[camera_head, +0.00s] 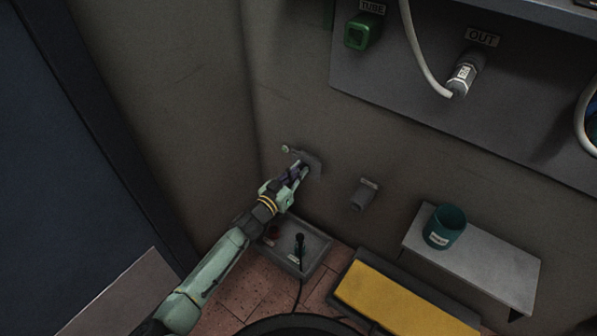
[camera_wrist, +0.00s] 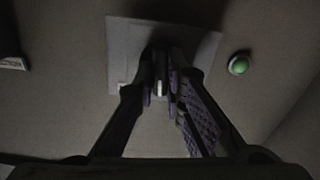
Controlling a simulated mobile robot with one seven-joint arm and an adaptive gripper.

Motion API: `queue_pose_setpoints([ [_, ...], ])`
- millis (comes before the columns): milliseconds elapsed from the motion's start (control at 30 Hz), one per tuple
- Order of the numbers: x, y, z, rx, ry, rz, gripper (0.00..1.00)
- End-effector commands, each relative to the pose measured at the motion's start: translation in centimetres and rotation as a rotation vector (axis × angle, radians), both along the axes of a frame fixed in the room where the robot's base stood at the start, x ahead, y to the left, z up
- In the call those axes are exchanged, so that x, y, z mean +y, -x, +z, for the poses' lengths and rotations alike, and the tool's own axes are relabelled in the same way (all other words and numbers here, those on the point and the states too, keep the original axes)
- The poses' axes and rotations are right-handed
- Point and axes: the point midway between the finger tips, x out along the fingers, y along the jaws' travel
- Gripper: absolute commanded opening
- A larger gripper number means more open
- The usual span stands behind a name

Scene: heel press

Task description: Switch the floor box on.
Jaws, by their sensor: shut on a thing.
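A grey plate (camera_head: 313,162) is on the wall at the middle of the head view, and it fills the upper middle of the wrist view (camera_wrist: 205,50). My gripper (camera_head: 301,171) is right at this plate. In the wrist view its fingers (camera_wrist: 160,82) are shut on a small switch lever (camera_wrist: 158,86), of which only a pale sliver shows. A round green lamp or button (camera_wrist: 238,65) is on the wall beside the plate. A low grey box (camera_head: 318,257) is on the floor below my arm, holding a black upright piece and a dark red piece. I cannot tell whether this is the floor box.
A yellow-topped pedal or pad (camera_head: 395,300) is on the floor at the right. A teal cup (camera_head: 446,228) stands on a grey shelf (camera_head: 500,272). A panel above bears TUBE and OUT labels and white hoses.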

Motion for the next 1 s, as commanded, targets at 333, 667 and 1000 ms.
queue_pose_setpoints([
  [333,-0.17,0.12,0.00,-0.194,-0.264,0.000,0.00],
  [667,-0.23,0.19,-0.05,-0.348,-0.478,0.001,0.00],
  [1000,-0.36,0.25,-0.07,-0.433,-0.595,0.000,0.00],
])
